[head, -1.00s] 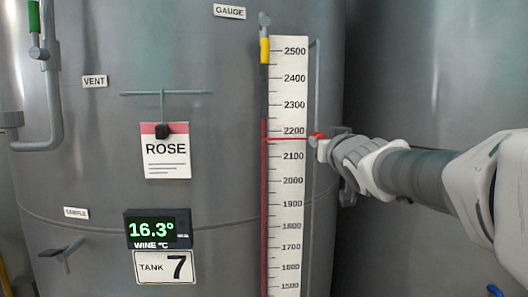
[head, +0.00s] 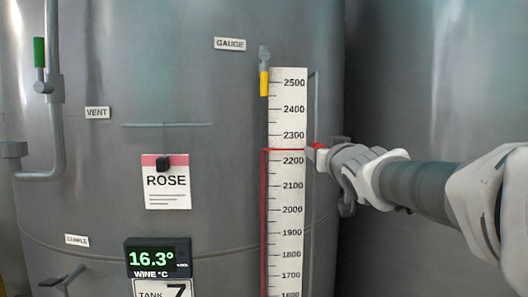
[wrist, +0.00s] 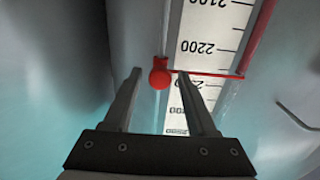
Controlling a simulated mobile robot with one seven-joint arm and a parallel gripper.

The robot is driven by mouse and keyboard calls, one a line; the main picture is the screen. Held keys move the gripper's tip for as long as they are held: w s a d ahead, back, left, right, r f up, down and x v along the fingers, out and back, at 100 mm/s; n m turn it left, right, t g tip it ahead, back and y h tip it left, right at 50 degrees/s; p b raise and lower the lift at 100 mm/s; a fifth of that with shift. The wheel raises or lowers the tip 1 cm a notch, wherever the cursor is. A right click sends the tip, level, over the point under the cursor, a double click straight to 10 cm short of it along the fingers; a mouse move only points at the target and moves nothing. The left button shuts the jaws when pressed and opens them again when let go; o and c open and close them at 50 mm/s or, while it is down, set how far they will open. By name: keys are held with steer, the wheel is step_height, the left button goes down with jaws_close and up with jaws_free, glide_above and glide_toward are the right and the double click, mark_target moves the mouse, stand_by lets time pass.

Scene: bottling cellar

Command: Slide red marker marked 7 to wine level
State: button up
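The red marker (head: 317,147) sits on the rail at the right edge of the white gauge scale (head: 288,185), its thin line across the scale a little above 2200. The dark red wine column (head: 264,215) in the sight tube at the scale's left ends at about the same height as the line. In the wrist view, where the scale is upside down, the marker's red knob (wrist: 160,78) lies between the fingertips of my gripper (wrist: 158,72), with a gap on each side. The line meets the end of the wine column (wrist: 257,38). No 7 is legible on the marker.
The tank's TANK 7 plate (head: 163,289), temperature display (head: 158,258) and ROSE card (head: 166,183) are left of the gauge. A yellow-banded valve (head: 264,82) tops the sight tube. Another tank (head: 430,90) stands behind my arm at right.

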steer(key=shift+s, duration=0.1)
steer(key=s+b, duration=0.1)
steer(key=s, duration=0.4)
steer(key=s+b, duration=0.1)
steer(key=s, duration=0.5)
steer(key=s+b, duration=0.1)
steer(key=s, duration=0.5)
steer(key=shift+s+d, duration=0.15)
steer(key=shift+d, duration=0.15)
steer(key=shift+f, duration=0.1)
